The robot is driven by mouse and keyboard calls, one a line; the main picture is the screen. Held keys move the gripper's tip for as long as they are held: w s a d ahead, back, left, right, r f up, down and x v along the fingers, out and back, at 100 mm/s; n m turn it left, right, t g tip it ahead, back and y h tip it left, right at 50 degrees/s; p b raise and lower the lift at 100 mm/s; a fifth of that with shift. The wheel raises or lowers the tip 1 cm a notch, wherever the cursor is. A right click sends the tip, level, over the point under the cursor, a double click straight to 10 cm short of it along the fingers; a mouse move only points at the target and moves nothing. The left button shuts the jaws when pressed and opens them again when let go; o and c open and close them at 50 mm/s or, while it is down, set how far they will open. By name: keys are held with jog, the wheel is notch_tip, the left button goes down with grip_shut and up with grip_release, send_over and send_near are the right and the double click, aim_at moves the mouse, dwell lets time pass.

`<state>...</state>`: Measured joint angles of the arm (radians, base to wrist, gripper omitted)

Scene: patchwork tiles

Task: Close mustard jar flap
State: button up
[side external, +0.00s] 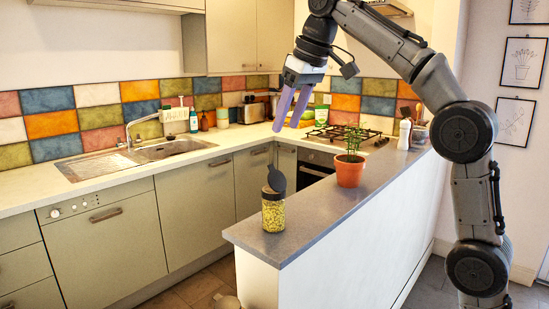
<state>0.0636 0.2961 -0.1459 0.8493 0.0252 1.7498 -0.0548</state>
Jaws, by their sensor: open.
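The mustard jar (273,213) stands upright near the left end of the grey ledge in the side external view. It is clear, with yellow grainy contents and a dark collar. Its dark round flap (277,177) stands up open above the jar's mouth. My gripper (286,112) is above and slightly right of the jar in the picture, with its two pale purple fingers pointing down. The fingers are apart, with nothing seen between them. The gripper is clear of the flap and the jar.
A potted plant (350,170) in a terracotta pot stands on the grey ledge (312,218), right of the jar. Jars (404,134) stand further along it. Behind are a sink (140,155) and a hob (345,137). The ledge between jar and plant is bare.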

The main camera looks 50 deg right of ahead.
aim_at(271, 166)
jog(key=x, duration=1)
jog(key=shift+s, duration=0.1)
grip_shut()
